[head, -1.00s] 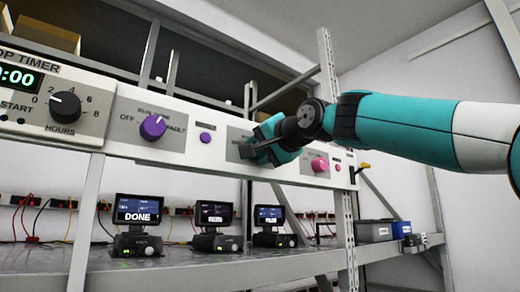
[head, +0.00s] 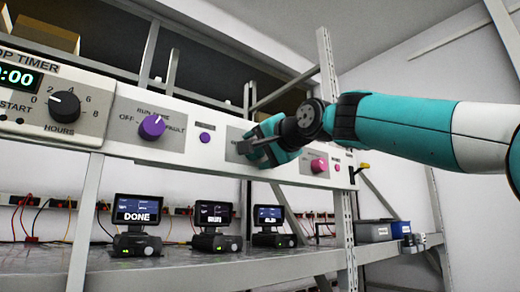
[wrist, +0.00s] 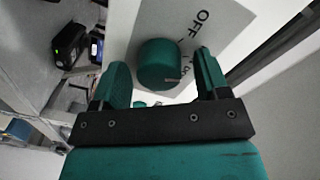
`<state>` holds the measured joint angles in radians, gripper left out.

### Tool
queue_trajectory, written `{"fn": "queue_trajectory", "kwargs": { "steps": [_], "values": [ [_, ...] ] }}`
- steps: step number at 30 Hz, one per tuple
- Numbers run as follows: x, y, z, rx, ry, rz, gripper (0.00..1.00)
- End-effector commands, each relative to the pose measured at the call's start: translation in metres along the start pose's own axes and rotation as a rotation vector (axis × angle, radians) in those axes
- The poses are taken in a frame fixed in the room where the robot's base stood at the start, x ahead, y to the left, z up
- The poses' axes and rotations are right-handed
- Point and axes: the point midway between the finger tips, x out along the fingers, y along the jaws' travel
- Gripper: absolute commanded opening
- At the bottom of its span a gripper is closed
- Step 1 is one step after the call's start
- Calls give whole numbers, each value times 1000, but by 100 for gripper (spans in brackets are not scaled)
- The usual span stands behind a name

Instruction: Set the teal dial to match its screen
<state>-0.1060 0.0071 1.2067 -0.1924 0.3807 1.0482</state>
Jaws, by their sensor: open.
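The teal dial (wrist: 158,63) is a round knob on the light panel in the wrist view, beside a printed "OFF" label. A pale mark shows on its lower edge. My gripper (wrist: 160,60) is open, with one teal finger on each side of the dial; I cannot tell whether either finger touches it. In the head view my gripper (head: 250,148) covers the dial. Below stand three small screens. The left screen (head: 137,209) reads "DONE". The words on the middle screen (head: 213,214) and right screen (head: 269,215) are too small to read surely.
A purple dial (head: 152,127) and a pink dial (head: 318,165) sit on the same panel, either side of my gripper. A black hours knob (head: 64,106) is at far left. The shelf (head: 190,267) is below; a metal upright (head: 328,70) stands right of my gripper.

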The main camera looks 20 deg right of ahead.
Motion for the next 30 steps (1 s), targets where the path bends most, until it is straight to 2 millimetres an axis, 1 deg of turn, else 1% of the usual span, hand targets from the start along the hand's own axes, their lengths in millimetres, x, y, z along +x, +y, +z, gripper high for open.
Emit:
{"fn": "queue_trajectory", "kwargs": {
  "steps": [5, 8, 11, 18, 20, 21, 24, 30],
  "values": [
    [-7, 1, 0, 0, 1, -1, 69],
    [-22, 3, 1, -1, 4, -2, 69],
    [-44, 4, 1, -1, 6, -3, 69],
    [-107, 4, 0, -2, 9, -1, 69],
    [-123, 4, 1, -3, 9, 2, 69],
    [-131, 2, -2, -2, 10, 1, 69],
    [-150, 2, -1, -3, 9, 4, 69],
    [-167, 0, -2, -1, 6, 0, 69]
  ]
}}
